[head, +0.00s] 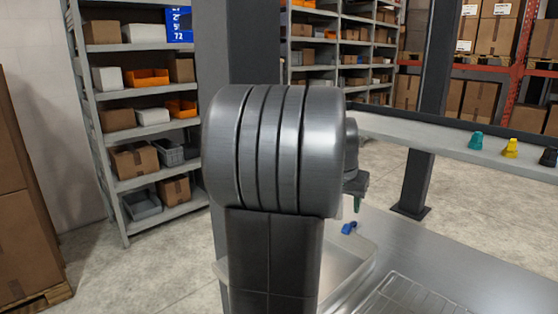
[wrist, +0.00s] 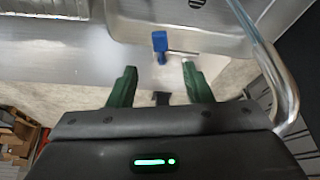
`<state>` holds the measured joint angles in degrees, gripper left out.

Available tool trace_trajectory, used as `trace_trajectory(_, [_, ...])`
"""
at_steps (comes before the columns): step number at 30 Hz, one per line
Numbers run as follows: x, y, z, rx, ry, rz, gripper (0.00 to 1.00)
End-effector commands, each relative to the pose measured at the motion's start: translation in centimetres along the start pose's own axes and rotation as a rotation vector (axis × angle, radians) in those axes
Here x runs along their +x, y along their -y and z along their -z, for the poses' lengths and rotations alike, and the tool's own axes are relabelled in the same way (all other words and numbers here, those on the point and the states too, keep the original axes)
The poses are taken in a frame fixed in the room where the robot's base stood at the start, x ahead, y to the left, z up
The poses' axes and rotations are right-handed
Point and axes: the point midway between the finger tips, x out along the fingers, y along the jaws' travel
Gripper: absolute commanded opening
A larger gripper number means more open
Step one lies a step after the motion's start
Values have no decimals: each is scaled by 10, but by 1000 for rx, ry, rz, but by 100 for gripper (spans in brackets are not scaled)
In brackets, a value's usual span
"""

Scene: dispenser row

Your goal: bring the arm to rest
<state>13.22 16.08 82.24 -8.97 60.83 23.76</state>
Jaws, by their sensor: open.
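My gripper (wrist: 158,78) is open in the wrist view, its two green fingers wide apart with nothing held between them. In the head view my gripper (head: 357,203) is mostly hidden behind my own grey arm; only a small green part shows. My arm stands large in the middle of that view. A blue object (wrist: 160,42) shows beyond the fingertips in the wrist view, apart from them. A blue object (head: 349,228) also lies by the basin's far edge in the head view.
A steel counter (head: 405,252) holds a basin (head: 368,252) and a wire rack (head: 410,298). A ledge above it bears teal (head: 476,140), yellow (head: 510,147) and black (head: 549,156) pieces. A curved metal pipe (wrist: 285,80) is close right of my gripper. Stocked shelves (head: 120,150) stand behind.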

Motion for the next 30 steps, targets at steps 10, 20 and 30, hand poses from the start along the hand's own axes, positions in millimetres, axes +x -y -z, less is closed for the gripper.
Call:
trace_trajectory(10, [72, 0, -1, 0, 4, -2, 45])
trace_trajectory(20, [99, 5, 0, 39, 0, -16, 45])
trace_trajectory(30, [98, 6, 0, 61, 0, -25, 45])
